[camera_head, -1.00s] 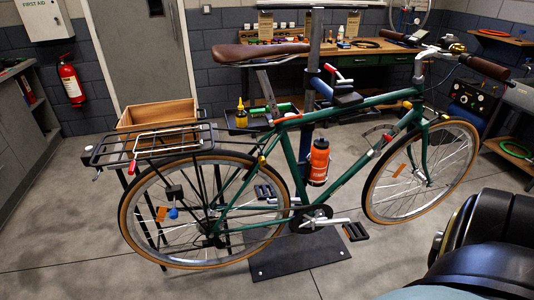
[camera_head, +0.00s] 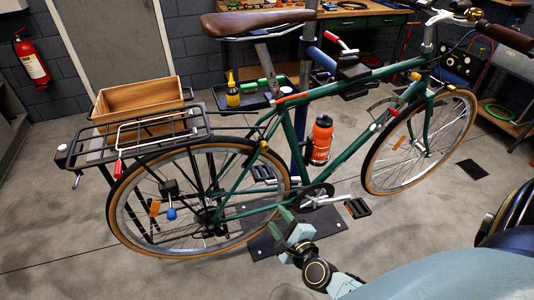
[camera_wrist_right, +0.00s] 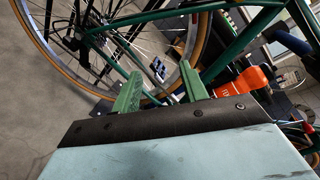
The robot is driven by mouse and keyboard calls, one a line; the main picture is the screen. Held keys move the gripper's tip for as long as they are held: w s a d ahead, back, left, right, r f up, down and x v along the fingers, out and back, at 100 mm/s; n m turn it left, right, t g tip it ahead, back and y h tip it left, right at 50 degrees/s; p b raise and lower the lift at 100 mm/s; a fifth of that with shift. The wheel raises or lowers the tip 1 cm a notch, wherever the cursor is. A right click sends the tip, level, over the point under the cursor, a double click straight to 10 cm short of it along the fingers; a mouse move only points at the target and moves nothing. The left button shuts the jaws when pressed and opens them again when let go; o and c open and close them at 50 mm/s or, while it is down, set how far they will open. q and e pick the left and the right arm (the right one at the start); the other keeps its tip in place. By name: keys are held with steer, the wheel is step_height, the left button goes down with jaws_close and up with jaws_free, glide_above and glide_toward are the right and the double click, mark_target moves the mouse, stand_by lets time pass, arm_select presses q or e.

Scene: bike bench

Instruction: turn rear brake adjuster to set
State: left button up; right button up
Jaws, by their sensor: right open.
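The green bike (camera_head: 330,92) is held upright at the stand. By its rear wheel (camera_head: 125,228) there is a black block (camera_head: 169,187) with a blue knob (camera_head: 171,214) under it; I cannot tell for sure that this knob is the rear brake adjuster. My right gripper (camera_head: 285,218) is open and empty, low in front of the crank, to the right of the blue knob and apart from it. In the right wrist view its two green fingers (camera_wrist_right: 160,88) stand apart, with the wheel and frame beyond them. My left gripper is not in view.
The black pedal (camera_head: 357,208) and crank (camera_head: 322,200) are close to my right gripper. An orange bottle (camera_head: 320,140) sits on the frame. A rear rack (camera_head: 80,150) overhangs the wheel, with a wooden box (camera_head: 138,97) behind it. The floor left of the wheel is clear.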

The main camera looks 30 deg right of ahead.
mark_target(266, 149)
step_height(266, 149, up, 13)
steer(key=w+d+m+t+h, duration=0.2)
steer(key=m+h, duration=0.1)
steer(key=m, duration=0.8)
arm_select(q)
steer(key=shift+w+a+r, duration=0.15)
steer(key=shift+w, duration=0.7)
arm_select(e)
steer(key=x, duration=0.9)
steer(key=f+x, duration=0.1)
steer(key=x, duration=0.3)
steer(key=shift+w+d, duration=0.1)
steer(key=shift+w, duration=0.1)
jaws_close()
